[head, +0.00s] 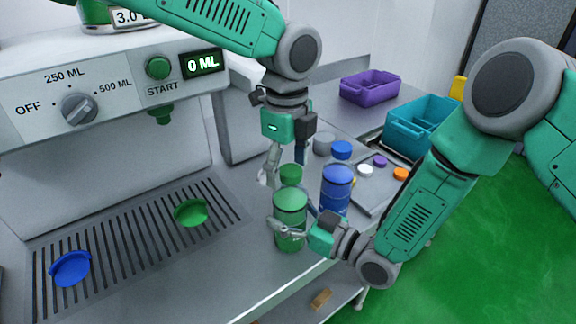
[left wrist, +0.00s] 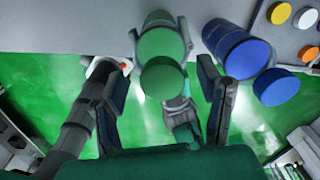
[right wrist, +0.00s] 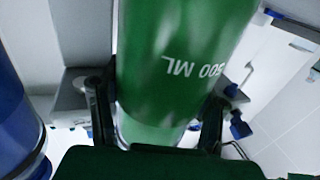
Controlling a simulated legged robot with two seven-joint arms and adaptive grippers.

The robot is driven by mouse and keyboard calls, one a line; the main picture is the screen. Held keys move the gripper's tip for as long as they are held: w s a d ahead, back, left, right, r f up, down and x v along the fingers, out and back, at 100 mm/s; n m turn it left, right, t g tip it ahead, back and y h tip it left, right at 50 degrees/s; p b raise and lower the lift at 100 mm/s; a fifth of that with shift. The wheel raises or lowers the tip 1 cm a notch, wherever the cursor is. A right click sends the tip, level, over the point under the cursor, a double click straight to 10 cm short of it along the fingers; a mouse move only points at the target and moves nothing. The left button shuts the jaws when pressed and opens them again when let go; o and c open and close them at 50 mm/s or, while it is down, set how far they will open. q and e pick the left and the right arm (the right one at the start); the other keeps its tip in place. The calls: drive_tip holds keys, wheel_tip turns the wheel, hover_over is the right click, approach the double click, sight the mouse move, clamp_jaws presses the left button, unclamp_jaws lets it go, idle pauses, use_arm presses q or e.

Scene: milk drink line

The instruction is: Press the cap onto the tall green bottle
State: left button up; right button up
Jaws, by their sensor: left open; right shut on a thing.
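The tall green bottle (head: 290,232) stands upright near the counter's front edge. A narrower green cap (head: 291,174) shows directly above its top; I cannot tell whether it is fully seated. In the left wrist view the cap (left wrist: 162,80) overlaps the bottle (left wrist: 158,42). My left gripper (head: 284,160) is open and points down at the cap, with its fingers on either side in its own view. My right gripper (head: 298,229) is shut on the green bottle from the side. The right wrist view shows the bottle's body (right wrist: 175,60) between the fingers, hiding part of them.
Small caps, such as an orange one (head: 401,174), lie behind. Purple (head: 369,88) and teal (head: 422,123) bins stand at the back.

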use_arm(q)
wheel_tip(320, 180, up, 12)
drive_tip(key=shift+f, duration=0.15)
idle(0.3)
use_arm(e)
drive_tip(key=o, duration=1.8)
drive_tip(key=shift+c, duration=0.2)
drive_tip(key=v, duration=1.2)
use_arm(q)
drive_tip(key=shift+f, duration=0.1)
